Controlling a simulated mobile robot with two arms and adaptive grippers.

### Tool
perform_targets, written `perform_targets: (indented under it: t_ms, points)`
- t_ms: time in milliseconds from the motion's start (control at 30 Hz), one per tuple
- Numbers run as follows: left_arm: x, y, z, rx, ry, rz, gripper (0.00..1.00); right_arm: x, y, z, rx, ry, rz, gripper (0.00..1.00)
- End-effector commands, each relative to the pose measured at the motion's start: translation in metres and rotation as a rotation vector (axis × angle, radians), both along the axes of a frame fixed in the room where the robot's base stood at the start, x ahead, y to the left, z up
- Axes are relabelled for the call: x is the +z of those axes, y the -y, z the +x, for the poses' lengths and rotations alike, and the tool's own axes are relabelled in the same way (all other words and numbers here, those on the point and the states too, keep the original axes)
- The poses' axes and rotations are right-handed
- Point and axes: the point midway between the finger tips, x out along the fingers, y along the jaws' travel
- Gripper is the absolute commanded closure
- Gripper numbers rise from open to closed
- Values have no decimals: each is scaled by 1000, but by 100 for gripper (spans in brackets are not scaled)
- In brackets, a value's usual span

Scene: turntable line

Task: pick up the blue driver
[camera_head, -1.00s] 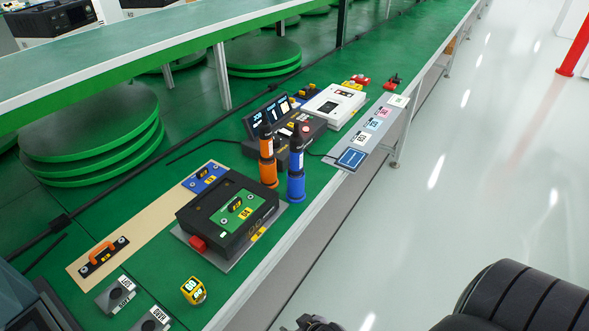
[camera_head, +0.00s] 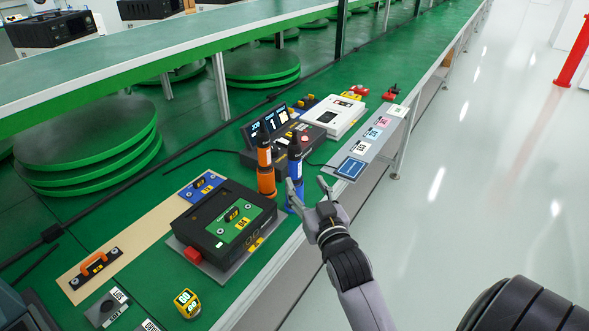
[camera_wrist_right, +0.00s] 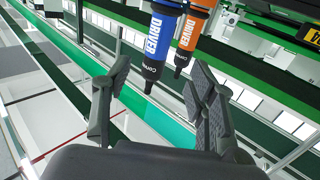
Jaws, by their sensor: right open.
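The blue driver (camera_head: 295,172) stands upright near the front edge of the green bench, just right of the orange driver (camera_head: 265,170). My right gripper (camera_head: 307,186) is open beside the blue driver, on its front right side; its left finger overlaps the driver's lower part in the head view. In the right wrist view the blue driver (camera_wrist_right: 160,35) shows beyond the open fingers (camera_wrist_right: 160,92), between them in the picture, with the orange driver (camera_wrist_right: 190,40) to its right. I cannot tell whether a finger touches it. My left gripper is not in view.
A black case with a green panel (camera_head: 257,205) lies left of the drivers. A console with a screen (camera_head: 265,128) and a white box (camera_head: 335,116) stand behind them. A grey strip with cards (camera_head: 372,142) runs along the edge. The floor right of the bench is clear.

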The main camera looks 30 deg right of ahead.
Motion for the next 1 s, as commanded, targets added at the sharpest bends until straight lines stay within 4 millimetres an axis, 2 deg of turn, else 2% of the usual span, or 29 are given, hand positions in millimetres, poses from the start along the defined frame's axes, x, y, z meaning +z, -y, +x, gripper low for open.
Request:
perform_targets:
  t_ms: [33,200,467,733,1000]
  points:
    - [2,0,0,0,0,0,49,2,4,12,0,2,-1,48]
    - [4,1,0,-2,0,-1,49,0,12,41,0,0,-1,48]
    - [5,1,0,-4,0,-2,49,-1,18,59,0,-2,0,48]
    - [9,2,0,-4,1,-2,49,-6,31,95,0,-1,-1,48]
    - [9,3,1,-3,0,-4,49,-7,32,102,1,-3,0,48]
